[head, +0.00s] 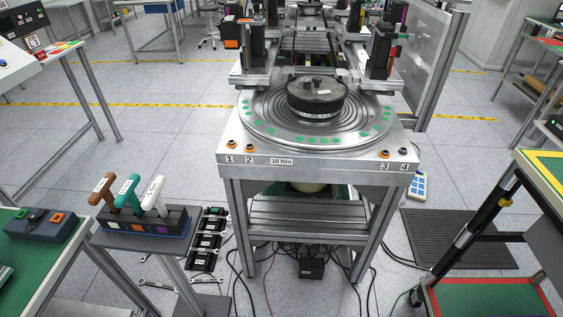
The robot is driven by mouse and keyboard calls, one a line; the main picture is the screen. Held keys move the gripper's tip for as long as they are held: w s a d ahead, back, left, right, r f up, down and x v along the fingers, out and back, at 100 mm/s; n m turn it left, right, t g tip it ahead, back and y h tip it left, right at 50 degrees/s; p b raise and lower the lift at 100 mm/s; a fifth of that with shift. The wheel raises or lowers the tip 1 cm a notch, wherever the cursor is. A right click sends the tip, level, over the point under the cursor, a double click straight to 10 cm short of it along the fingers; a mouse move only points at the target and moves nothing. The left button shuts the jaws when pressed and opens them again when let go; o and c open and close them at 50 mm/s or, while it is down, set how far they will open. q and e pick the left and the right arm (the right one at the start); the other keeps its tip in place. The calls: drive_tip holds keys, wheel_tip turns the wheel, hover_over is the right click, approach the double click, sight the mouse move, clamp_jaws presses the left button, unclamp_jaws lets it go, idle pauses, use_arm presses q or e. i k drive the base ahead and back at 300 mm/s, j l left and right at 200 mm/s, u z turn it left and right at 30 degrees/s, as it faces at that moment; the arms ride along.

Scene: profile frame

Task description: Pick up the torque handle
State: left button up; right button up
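Three T-shaped torque handles stand upright, leaning slightly, in a dark holder (143,219) at the lower left. The left one is brown (103,190), the middle one is green (126,191) and the right one is white (155,194). Each has small writing on its grip, too small to read surely. Their lower ends are hidden in the holder. The holder sits on a small grey stand (150,241). Neither of my grippers shows in the head view.
A metal workstation (318,163) with a round turntable and a "10 Nm" label stands in the centre. A green-topped table (30,262) is left of the stand. Black boxes (205,240), wrenches and cables lie on the floor. A cart (500,300) stands at the right.

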sight(127, 194)
drive_tip(key=u, duration=1.3)
